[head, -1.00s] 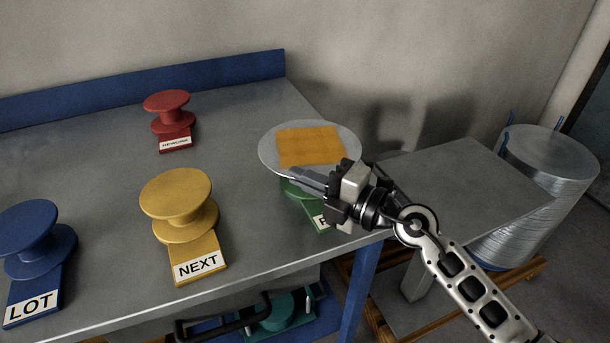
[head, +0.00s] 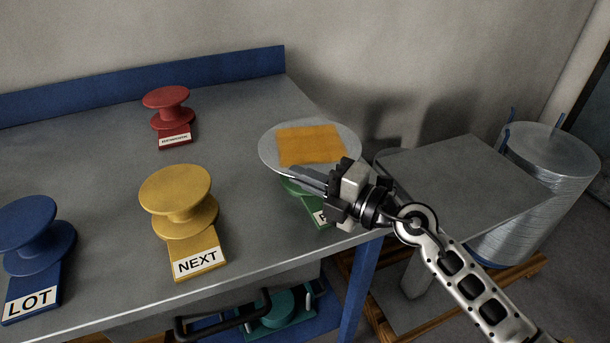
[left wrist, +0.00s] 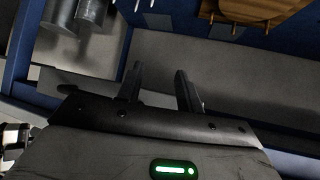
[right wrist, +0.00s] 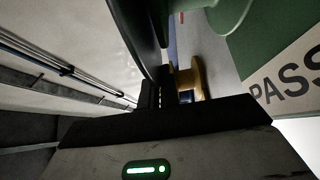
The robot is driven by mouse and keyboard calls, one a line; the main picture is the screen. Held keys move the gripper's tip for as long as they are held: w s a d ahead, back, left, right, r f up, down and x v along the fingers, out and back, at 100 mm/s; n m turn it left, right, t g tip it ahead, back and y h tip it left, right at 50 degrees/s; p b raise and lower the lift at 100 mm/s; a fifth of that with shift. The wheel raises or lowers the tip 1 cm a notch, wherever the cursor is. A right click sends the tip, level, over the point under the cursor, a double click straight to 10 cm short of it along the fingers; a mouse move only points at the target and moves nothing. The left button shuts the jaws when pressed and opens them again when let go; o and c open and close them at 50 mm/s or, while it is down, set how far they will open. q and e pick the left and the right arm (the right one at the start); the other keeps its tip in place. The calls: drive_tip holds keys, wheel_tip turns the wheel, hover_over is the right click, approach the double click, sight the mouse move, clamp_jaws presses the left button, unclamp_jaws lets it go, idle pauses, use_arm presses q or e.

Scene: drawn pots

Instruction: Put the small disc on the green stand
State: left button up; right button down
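The disc is a round silver plate (head: 345,140) with an orange square (head: 310,145) on top. It lies level over the green stand (head: 297,188) and hides most of it. My right gripper (head: 312,181) is shut on the disc's near rim. In the right wrist view the disc (right wrist: 138,25) shows as a dark edge at the fingers, with the green stand (right wrist: 232,12) and its PASS label beside it. I cannot tell whether the disc touches the stand's top. My left gripper (left wrist: 160,88) is open and empty, outside the head view.
A yellow stand (head: 177,195), a blue stand (head: 30,230) and a red stand (head: 168,98) stand on the grey table (head: 110,150). A grey side surface (head: 460,175) and a wrapped roll (head: 550,165) are at the right.

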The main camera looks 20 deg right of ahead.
use_arm(q)
drive_tip(key=shift+w+f, duration=0.1)
drive_tip(key=shift+w, duration=0.1)
use_arm(e)
drive_tip(key=shift+f, duration=0.3)
drive_tip(key=c, duration=1.6)
unclamp_jaws()
drive_tip(key=shift+o, duration=0.2)
